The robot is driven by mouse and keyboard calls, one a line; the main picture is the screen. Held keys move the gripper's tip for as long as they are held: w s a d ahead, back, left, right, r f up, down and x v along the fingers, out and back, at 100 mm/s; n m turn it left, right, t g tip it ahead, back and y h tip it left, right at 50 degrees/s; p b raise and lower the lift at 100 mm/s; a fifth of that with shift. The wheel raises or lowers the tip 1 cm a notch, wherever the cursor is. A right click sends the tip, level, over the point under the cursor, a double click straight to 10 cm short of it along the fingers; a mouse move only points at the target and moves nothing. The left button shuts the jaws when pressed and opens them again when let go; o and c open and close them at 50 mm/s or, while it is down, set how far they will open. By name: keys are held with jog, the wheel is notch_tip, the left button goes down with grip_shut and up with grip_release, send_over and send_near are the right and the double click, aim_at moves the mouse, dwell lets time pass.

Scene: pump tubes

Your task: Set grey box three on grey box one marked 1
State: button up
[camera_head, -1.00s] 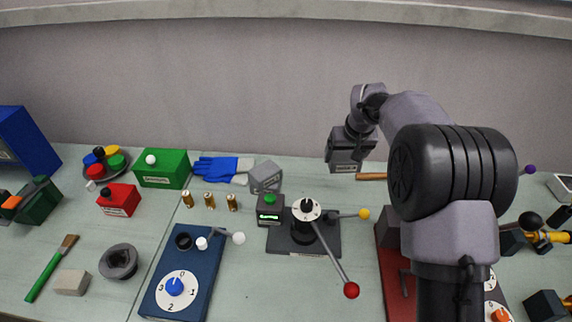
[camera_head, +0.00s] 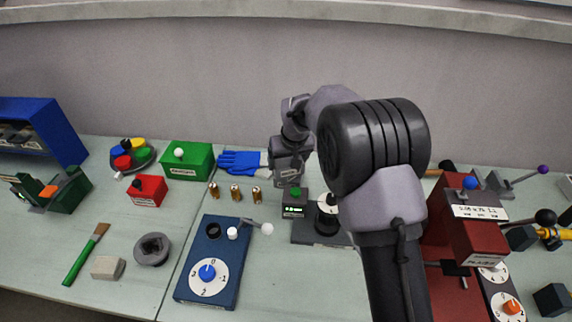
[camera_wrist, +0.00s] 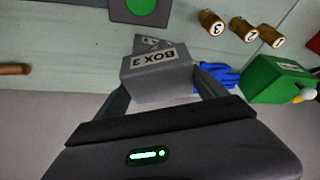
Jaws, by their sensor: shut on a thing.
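My gripper (camera_wrist: 160,92) is shut on grey box three (camera_wrist: 150,82), whose "BOX 3" label shows in the wrist view. A second grey box, grey box one (camera_wrist: 143,44), shows just past the held box; its white label is mostly covered. Whether the two boxes touch or a gap lies between them, I cannot tell. In the head view my gripper (camera_head: 291,155) is at the back of the bench, above the spot behind the small black unit with the green button. There the two grey boxes run together and their border is unclear.
Blue gloves (camera_head: 240,162) and a green box (camera_head: 187,160) lie to the left. Several brass cylinders (camera_head: 235,193) stand in front left. The black unit with a green button (camera_head: 294,205) is close in front.

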jog(key=shift+f, duration=0.1)
jog(key=shift+f, duration=0.15)
jog(key=o, duration=1.4)
jog(key=shift+o, duration=0.2)
